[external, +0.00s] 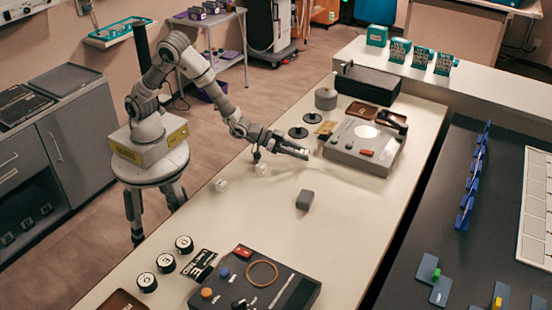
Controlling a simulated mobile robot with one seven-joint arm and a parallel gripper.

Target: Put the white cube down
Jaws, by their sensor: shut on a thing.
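My gripper (300,153) is at the end of my arm, over the pale bench and left of the grey device. It points to the right and is shut. The white cube in its jaws is too small and too hidden to make out clearly. A small white block (261,168) shows below my wrist. Another white block (220,185) stands on the bench near its left edge.
A grey block (305,200) stands on the pale bench (345,235). A grey device (365,145) is to the right of my gripper, beside black discs (298,132). A control box (255,285) is at the front. Bare bench surrounds the grey block.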

